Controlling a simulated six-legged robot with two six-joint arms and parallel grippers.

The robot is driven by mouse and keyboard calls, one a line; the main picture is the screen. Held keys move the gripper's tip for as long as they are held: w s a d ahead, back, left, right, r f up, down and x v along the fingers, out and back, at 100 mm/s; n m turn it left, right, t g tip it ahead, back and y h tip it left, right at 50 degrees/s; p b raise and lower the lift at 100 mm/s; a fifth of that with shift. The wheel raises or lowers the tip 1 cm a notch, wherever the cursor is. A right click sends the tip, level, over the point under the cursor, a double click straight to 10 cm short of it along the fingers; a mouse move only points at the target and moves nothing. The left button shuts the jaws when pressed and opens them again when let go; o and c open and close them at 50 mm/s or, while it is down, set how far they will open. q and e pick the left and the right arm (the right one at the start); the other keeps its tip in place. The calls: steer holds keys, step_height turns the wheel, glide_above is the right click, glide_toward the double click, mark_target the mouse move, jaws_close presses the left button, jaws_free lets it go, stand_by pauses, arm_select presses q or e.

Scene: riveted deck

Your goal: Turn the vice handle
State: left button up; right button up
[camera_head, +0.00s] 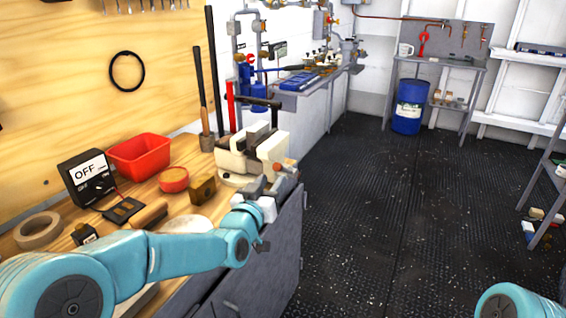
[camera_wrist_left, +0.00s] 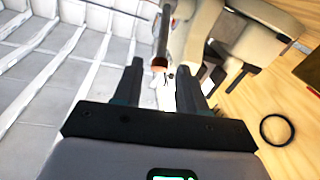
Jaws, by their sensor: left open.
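The cream vice (camera_head: 236,158) stands at the front right corner of the wooden workbench, and its body also shows at the top of the left wrist view (camera_wrist_left: 195,40). The vice handle is a thin rod with an orange-brown end (camera_wrist_left: 159,63). In the left wrist view that end appears between the fingertips of my left gripper (camera_wrist_left: 160,72), with gaps on both sides. In the head view my left gripper (camera_head: 272,188) is close in front of the vice, partly hidden by my wrist. It is open; contact with the handle cannot be told. My right gripper is out of view.
The workbench (camera_head: 70,211) holds a red bin (camera_head: 139,152), an OFF switch box (camera_head: 88,177), a tape roll (camera_head: 39,230) and a long-handled hammer (camera_head: 206,138). A blue drum (camera_head: 408,106) stands farther back.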

arm_select(q)
steer(key=p, duration=0.1)
glide_toward(284, 165)
steer(key=w+d+r, duration=0.3)
steer(key=shift+r, duration=0.35)
steer(key=shift+w+f, duration=0.1)
steer(key=shift+w, duration=0.3)
steer(key=shift+d, duration=0.1)
jaws_close()
